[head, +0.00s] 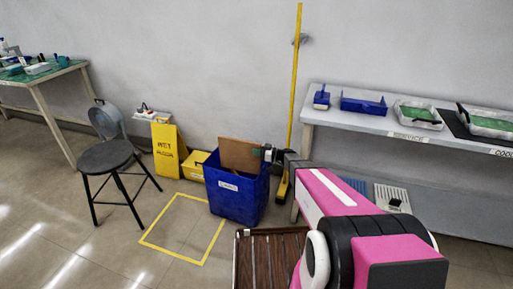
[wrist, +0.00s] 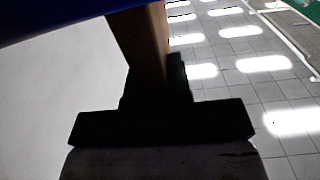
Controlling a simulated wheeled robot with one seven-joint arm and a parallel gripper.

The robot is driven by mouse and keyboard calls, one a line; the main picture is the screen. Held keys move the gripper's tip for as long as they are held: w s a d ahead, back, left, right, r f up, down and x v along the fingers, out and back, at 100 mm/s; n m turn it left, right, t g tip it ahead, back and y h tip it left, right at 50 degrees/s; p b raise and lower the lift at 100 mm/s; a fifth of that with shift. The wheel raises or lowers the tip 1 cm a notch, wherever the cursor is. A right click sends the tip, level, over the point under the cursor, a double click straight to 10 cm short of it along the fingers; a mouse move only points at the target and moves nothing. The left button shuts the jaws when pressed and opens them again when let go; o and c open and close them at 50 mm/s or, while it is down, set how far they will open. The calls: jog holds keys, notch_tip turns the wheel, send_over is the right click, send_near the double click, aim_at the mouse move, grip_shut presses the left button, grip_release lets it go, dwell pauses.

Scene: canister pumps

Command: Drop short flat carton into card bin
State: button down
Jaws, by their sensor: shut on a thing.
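The short flat carton (head: 240,155) is a brown cardboard piece, held upright on edge at the blue card bin (head: 236,204), which has a white label on its front. The carton's lower edge is at the bin's mouth; I cannot tell how far inside it reaches. My gripper (head: 268,154) comes from the right and is shut on the carton's right edge. In the wrist view the carton (wrist: 142,45) shows as a brown strip between the dark fingers (wrist: 155,90). A dark blue surface, probably the bin, fills the top left there.
A yellow pole (head: 293,100) stands behind the bin. A yellow wet-floor sign (head: 167,150) and yellow box (head: 194,166) are to its left. A black stool (head: 106,157) stands farther left. A yellow floor outline (head: 185,228) is empty. A shelf table (head: 380,124) holds trays at right.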

jog(key=shift+f, duration=0.5)
jog(key=c, duration=1)
grip_release()
jog(key=shift+o, duration=0.2)
notch_tip(320, 180, up, 4)
jog(key=shift+s+f, duration=0.1)
jog(key=s+a+r, duration=0.7)
jog(key=a, duration=0.1)
jog(key=shift+s+a, duration=0.3)
jog(key=shift+a, duration=0.1)
jog(key=shift+r, duration=0.1)
